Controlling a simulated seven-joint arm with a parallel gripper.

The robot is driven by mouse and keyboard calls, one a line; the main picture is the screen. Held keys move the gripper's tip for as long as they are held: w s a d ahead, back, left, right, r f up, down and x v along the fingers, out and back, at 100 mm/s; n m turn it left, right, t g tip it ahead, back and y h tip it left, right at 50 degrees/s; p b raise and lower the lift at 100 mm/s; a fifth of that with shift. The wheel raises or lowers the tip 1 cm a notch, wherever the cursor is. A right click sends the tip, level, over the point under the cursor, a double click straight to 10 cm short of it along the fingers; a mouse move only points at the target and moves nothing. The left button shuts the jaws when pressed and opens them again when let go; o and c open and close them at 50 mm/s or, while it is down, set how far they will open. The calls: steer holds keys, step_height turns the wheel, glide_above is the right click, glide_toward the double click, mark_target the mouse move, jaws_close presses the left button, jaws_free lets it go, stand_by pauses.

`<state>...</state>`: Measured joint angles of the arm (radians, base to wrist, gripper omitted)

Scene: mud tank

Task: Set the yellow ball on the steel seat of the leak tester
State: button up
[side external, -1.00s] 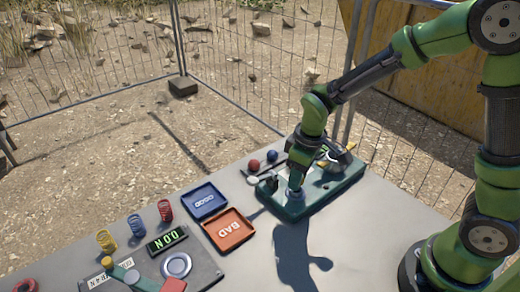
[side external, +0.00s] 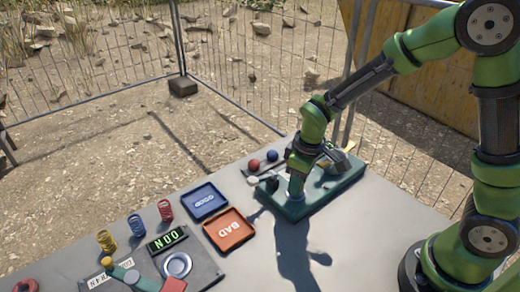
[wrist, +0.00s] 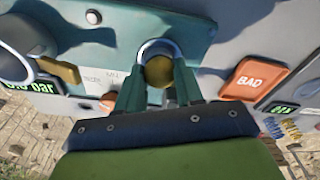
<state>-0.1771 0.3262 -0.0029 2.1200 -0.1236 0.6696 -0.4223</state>
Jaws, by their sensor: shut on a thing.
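The leak tester is a teal block (side external: 335,190) at the back right of the table; its teal top also fills the upper left of the wrist view (wrist: 100,48). In the wrist view my gripper (wrist: 160,72) is shut on the yellow ball (wrist: 158,72), one finger on each side. The steel seat (wrist: 157,43) shows as a bright ring around the far side of the ball. I cannot tell whether the ball touches it. In the side view my gripper (side external: 294,194) points down at the seat, and the ball is hidden.
A red ball (side external: 254,165) and a blue ball (side external: 272,156) lie behind the tester. A blue GOOD tray (side external: 218,211) and an orange BAD tray (side external: 246,237) lie to its left. Several coil springs and a panel with a green display (side external: 167,239) are farther left.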

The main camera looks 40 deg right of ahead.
steer(key=o, duration=1.5)
steer(key=shift+r, duration=3.75)
steer(key=s+d+r+m+t, duration=0.1)
steer(key=s+r+m+t, duration=0.2)
steer(key=s+r, duration=0.3)
steer(key=s+d+r+m+t+y, duration=0.1)
steer(key=s+d+r+m+t, duration=0.1)
steer(key=s+r+m, duration=0.3)
steer(key=shift+s+d+r+t, duration=0.3)
steer(key=shift+s+r+t, duration=0.15)
steer(key=shift+s, duration=0.4)
